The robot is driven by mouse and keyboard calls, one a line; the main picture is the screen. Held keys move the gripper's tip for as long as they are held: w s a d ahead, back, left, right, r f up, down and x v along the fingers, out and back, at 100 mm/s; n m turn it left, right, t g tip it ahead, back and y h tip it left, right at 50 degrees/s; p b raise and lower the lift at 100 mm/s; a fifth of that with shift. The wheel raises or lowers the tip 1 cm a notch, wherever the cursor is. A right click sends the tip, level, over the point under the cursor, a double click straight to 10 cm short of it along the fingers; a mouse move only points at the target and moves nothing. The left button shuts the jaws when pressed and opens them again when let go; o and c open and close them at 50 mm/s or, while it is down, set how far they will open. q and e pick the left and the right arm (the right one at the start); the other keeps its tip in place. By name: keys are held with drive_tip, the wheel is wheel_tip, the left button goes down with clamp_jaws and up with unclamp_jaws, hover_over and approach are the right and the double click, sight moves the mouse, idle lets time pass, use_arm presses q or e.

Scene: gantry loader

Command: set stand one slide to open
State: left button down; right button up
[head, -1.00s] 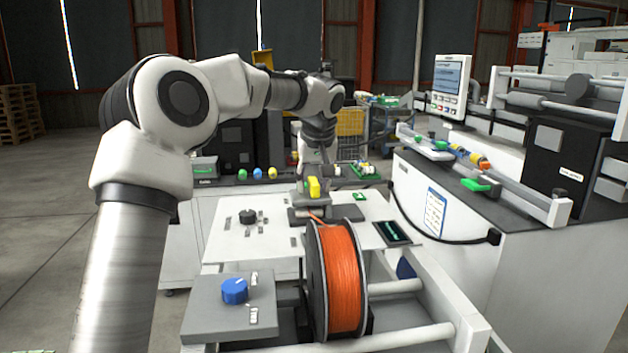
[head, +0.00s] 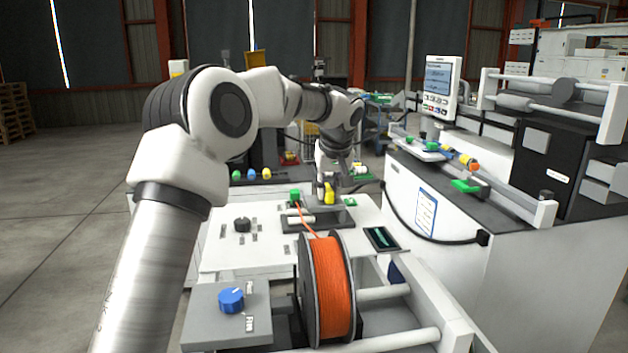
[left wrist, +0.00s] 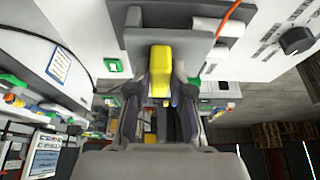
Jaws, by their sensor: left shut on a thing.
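The yellow slide handle (head: 329,194) stands upright on a dark grey plate (head: 340,218) on the white stand top (head: 225,262). It also shows in the left wrist view (left wrist: 160,68) between both fingers. My left gripper (head: 331,184) comes down on it from above and is shut on it. A green block (head: 295,197) and white rollers (head: 301,220) sit left of the handle. An orange strand runs from there to the orange spool (head: 334,285). The slide's rail is hidden in part by the gripper. My right gripper is not in view.
A black knob (head: 242,225) and a blue knob (head: 231,300) stand left of the spool. A dark panel (head: 382,239) lies to the right. A white cabinet (head: 425,200) with a dark top and a screen (head: 438,85) stands further right.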

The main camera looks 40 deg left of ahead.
use_arm(q)
drive_tip(key=c, duration=1.1)
unclamp_jaws()
drive_tip(key=shift+w, duration=0.1)
drive_tip(key=shift+o, duration=0.3)
drive_tip(key=shift+w+a+f, duration=0.1)
drive_tip(key=shift+w+f, duration=0.1)
drive_tip(key=shift+w, duration=0.2)
drive_tip(key=v, duration=1.2)
